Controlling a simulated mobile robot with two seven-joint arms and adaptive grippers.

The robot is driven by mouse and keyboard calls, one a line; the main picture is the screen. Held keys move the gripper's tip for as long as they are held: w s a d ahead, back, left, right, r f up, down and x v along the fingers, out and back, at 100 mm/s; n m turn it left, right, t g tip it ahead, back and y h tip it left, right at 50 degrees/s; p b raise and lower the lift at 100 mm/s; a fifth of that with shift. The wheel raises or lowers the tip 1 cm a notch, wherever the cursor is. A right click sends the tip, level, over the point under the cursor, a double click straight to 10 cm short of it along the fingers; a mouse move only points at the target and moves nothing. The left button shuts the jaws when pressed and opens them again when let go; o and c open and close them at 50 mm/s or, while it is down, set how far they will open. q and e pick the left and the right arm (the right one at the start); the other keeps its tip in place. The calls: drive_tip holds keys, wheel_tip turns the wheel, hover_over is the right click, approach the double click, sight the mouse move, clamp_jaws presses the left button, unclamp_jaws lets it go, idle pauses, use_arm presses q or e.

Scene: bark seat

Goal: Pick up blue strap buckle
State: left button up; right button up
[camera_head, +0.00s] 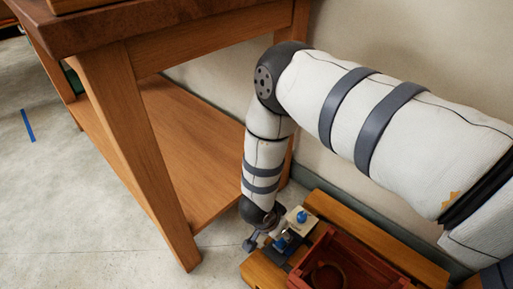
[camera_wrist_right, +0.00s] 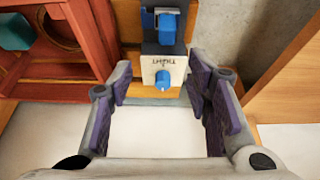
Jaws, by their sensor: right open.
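A blue piece on a dark mount, which looks like the strap buckle, shows at the top of the right wrist view (camera_wrist_right: 167,27) and low in the head view (camera_head: 281,243). A cream block (camera_wrist_right: 153,66) with dark lettering and a blue knob (camera_wrist_right: 163,83) stands in front of it; the knob also shows in the head view (camera_head: 302,216). My right gripper (camera_wrist_right: 160,88) is open, with its purple-padded fingers to the left and right of the cream block's line. Nothing is between the pads. The buckle lies beyond the fingertips. My left gripper is not in view.
A red wooden frame or tray (camera_head: 335,265) sits beside the block on a wooden bench (camera_head: 400,248). A wooden table (camera_head: 150,150) with a low shelf stands at left. The wall is close behind. A blue strip (camera_head: 28,125) marks the open floor.

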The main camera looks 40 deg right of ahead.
drive_tip(key=w+f, duration=0.1)
drive_tip(key=f, duration=0.1)
drive_tip(key=b, duration=0.3)
hover_over(281, 242)
wheel_tip(281, 242, down, 4)
drive_tip(key=x, duration=0.2)
drive_tip(key=b+x, duration=0.1)
drive_tip(key=x, duration=0.1)
drive_tip(key=a+x, duration=0.1)
drive_tip(key=shift+w+d+f+b, duration=0.1)
drive_tip(key=shift+w+f+b, duration=0.3)
drive_tip(key=shift+f, duration=0.2)
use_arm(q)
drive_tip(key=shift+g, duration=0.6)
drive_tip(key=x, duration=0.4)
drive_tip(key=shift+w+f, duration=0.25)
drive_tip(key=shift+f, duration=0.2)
use_arm(e)
drive_tip(key=shift+r, duration=0.15)
clamp_jaws()
